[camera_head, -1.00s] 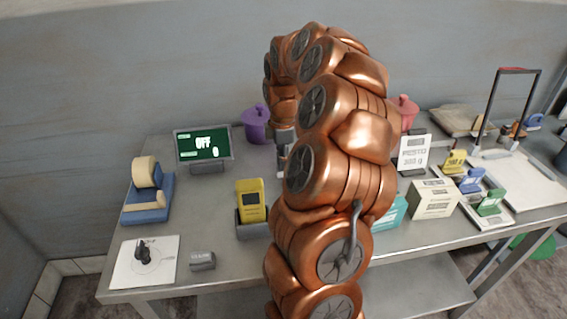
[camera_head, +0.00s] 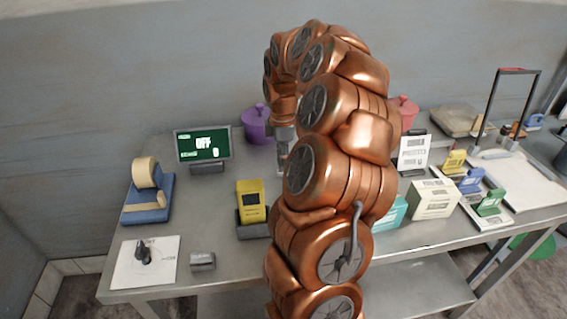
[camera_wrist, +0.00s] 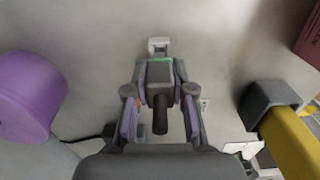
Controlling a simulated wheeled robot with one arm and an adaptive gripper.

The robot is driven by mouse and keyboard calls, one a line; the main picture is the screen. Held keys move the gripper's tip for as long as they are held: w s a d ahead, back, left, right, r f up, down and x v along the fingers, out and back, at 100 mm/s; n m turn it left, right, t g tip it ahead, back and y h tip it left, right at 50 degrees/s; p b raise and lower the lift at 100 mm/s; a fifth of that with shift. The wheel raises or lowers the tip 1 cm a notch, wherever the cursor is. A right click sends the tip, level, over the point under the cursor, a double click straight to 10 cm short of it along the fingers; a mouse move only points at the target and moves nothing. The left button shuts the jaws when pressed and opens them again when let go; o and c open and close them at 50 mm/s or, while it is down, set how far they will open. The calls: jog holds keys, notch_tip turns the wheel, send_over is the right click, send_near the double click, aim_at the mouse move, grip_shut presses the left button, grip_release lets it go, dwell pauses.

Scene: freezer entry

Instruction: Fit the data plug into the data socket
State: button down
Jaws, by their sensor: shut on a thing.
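In the wrist view, my gripper (camera_wrist: 160,100) is shut on a dark grey plug (camera_wrist: 155,74) with a green stripe at its far end and a dark cable stub toward me. A small pale fitting (camera_wrist: 158,43), perhaps the data socket, lies straight ahead of the plug. I cannot tell whether the two touch. In the head view, my wrist and gripper (camera_head: 283,150) are partly hidden behind my copper arm, and the plug and fitting cannot be made out there.
A purple pot (camera_head: 256,127) stands left of my gripper; it also shows in the wrist view (camera_wrist: 28,95). A yellow device in a dark holder (camera_head: 251,203) stands nearer. A screen (camera_head: 203,146) reads OFF. Cartons (camera_head: 433,200) stand to the right. The front left of the table is partly free.

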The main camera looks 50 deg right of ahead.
jog(key=shift+r+p, duration=0.9)
jog(key=shift+r, duration=1.7)
